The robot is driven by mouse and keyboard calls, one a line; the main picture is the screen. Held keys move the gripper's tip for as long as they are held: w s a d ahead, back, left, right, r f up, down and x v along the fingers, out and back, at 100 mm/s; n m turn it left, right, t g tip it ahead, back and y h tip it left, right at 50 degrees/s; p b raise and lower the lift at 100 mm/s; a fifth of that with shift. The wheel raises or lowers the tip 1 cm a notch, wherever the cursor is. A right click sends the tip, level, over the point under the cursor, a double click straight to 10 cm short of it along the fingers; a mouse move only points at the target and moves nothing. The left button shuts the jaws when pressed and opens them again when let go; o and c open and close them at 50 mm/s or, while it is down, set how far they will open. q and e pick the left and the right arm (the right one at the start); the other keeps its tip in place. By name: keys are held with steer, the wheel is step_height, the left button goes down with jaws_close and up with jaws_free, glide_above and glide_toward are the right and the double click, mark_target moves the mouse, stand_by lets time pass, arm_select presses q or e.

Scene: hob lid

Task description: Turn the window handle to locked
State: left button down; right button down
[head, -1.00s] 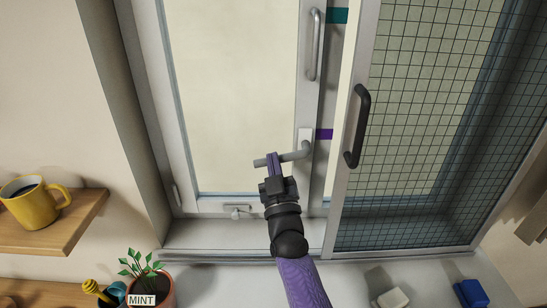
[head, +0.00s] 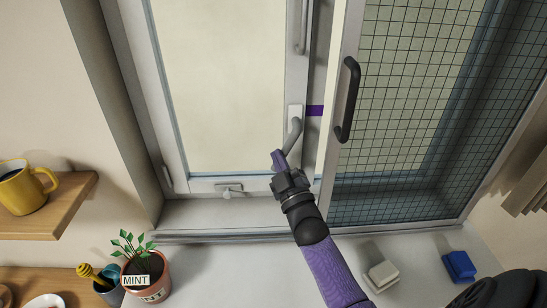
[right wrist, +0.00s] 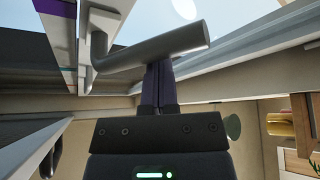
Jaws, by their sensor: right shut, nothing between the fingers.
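The grey window handle (head: 294,133) sits on the right upright of the white window frame (head: 298,60). Its lever slants steeply down and slightly left from its mount. My right gripper (head: 279,159), with purple fingers, is shut and empty at the lever's lower end. In the right wrist view the lever (right wrist: 160,47) crosses just above the shut fingertips (right wrist: 158,72) and seems to touch them. The fingers are beside the lever, not around it. My left gripper is not in view.
A purple mark (head: 315,111) is beside the handle mount. A mesh screen (head: 405,120) with a black pull handle (head: 348,100) stands to the right. A small latch (head: 229,190) is on the bottom rail.

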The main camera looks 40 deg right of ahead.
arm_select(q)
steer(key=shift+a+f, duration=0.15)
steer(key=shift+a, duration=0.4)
arm_select(e)
steer(key=shift+s+d+f, duration=0.25)
steer(key=shift+d+f, duration=0.05)
steer(key=shift+d, duration=0.15)
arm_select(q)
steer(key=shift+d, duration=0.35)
